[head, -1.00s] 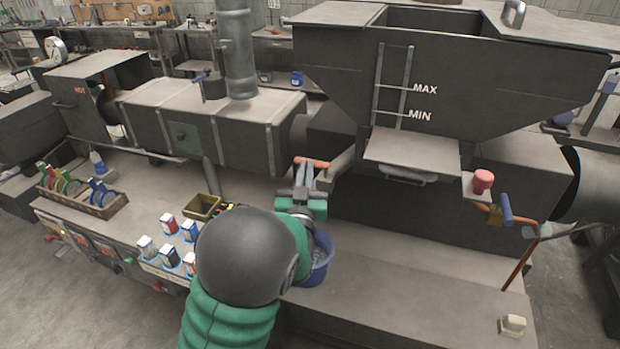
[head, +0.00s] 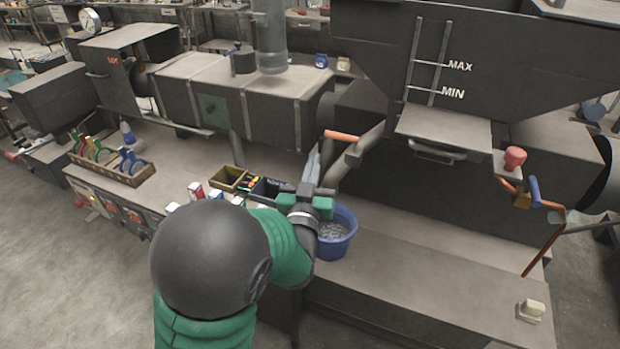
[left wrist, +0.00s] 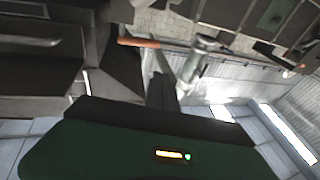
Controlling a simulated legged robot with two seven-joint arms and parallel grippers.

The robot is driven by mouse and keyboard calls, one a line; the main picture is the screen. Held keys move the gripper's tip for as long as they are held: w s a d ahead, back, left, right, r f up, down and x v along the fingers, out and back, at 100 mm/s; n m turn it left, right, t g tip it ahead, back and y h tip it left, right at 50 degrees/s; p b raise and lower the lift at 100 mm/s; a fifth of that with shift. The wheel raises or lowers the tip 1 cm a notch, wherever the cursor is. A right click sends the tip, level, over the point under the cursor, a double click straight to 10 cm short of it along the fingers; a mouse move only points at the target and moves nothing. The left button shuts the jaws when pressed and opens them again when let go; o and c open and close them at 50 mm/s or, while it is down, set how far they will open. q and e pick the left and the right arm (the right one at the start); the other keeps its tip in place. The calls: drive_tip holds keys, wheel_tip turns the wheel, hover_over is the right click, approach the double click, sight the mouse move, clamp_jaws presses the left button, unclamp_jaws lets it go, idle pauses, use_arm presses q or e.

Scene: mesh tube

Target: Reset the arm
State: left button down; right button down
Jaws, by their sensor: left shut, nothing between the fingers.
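My left arm, green with a dark round joint, comes up from the bottom of the head view. Its gripper (head: 314,158) is shut and empty, with its fingers pointing up and away. The fingers show just left of the orange-handled pipe (head: 342,136) in the picture; I cannot tell the gap in depth. The gripper's body is above the left rim of a blue bucket (head: 335,248). In the left wrist view the closed fingers (left wrist: 162,90) show above the green gripper body, with the orange handle (left wrist: 138,43) beyond them. My right gripper is not in view.
A large hopper (head: 540,70) marked MAX and MIN stands at the right, with a red button (head: 515,158) below it. A yellow bin (head: 228,178) and a rack of coloured tools (head: 110,170) are on the left bench. The front ledge (head: 440,270) right of the bucket is mostly clear.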

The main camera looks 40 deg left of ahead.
use_arm(q)
drive_tip(key=s+d+f+m+g+h+b, duration=0.1)
drive_tip(key=s+d+f+m+g+h, duration=0.15)
drive_tip(key=d+f+h, duration=0.4)
drive_tip(key=s+d+f+m+g+h+b, duration=0.15)
drive_tip(key=d+f+g, duration=0.25)
drive_tip(key=f, duration=0.6)
drive_tip(key=s+d+f+g, duration=0.3)
drive_tip(key=s+f+g, duration=0.1)
drive_tip(key=s, duration=0.3)
drive_tip(key=s+d+f+m+g+h, duration=0.1)
drive_tip(key=s+d+f+g, duration=0.2)
drive_tip(key=s+f, duration=0.3)
drive_tip(key=shift+s+d+f+g, duration=0.2)
drive_tip(key=shift+s+f+g, duration=0.2)
drive_tip(key=shift+s+g, duration=0.5)
drive_tip(key=shift+a, duration=0.2)
